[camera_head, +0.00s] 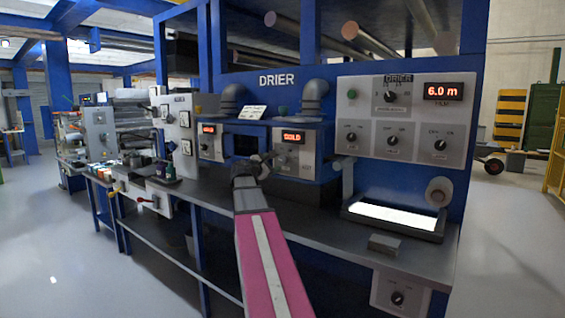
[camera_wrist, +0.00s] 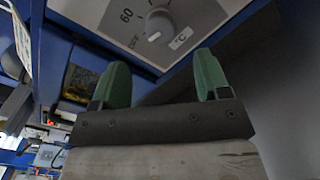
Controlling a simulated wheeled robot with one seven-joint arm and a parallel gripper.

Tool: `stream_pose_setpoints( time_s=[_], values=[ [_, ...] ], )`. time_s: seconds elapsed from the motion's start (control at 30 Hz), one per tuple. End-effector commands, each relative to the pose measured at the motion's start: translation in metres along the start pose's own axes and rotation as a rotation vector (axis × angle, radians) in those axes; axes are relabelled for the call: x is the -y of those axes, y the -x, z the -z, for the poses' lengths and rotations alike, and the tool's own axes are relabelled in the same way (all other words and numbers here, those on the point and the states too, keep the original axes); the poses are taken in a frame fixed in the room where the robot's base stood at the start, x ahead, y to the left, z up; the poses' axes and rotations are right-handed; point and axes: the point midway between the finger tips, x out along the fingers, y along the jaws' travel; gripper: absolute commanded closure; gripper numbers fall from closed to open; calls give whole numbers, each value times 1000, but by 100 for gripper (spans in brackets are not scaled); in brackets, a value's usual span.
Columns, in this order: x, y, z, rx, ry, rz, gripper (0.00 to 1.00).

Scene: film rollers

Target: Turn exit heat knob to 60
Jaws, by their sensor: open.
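In the wrist view a round grey knob (camera_wrist: 158,24) sits on a light panel (camera_wrist: 200,14). Labels 60 and OFF stand to its left and a °C tag to its lower right. A white mark shows on the knob's lower side, nearer OFF than 60. My gripper (camera_wrist: 162,78) has two green fingers spread apart and empty, short of the knob, which shows beyond the gap between them. In the head view my gripper (camera_head: 262,163) is in front of the heater box (camera_head: 308,160), whose red display (camera_head: 292,136) appears to read COLD. The knob there is hard to make out.
A second box with a red display (camera_head: 208,130) stands left of a dark opening. The large drier panel (camera_head: 405,125) with several knobs is to the right. A lit tray (camera_head: 395,217) and a small grey block (camera_head: 383,244) are on the bench (camera_head: 330,232).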

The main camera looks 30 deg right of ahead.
Motion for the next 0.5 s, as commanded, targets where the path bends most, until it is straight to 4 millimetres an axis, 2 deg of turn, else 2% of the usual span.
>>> stream_pose_setpoints(
  time_s=[0.1, 0.3, 0.5],
  values=[
    [-2, -24, 1, 1, -1, 3, 31],
    [-1, -59, 2, 0, -2, 3, 31],
    [0, -80, 2, -1, -2, 2, 31]
  ],
)
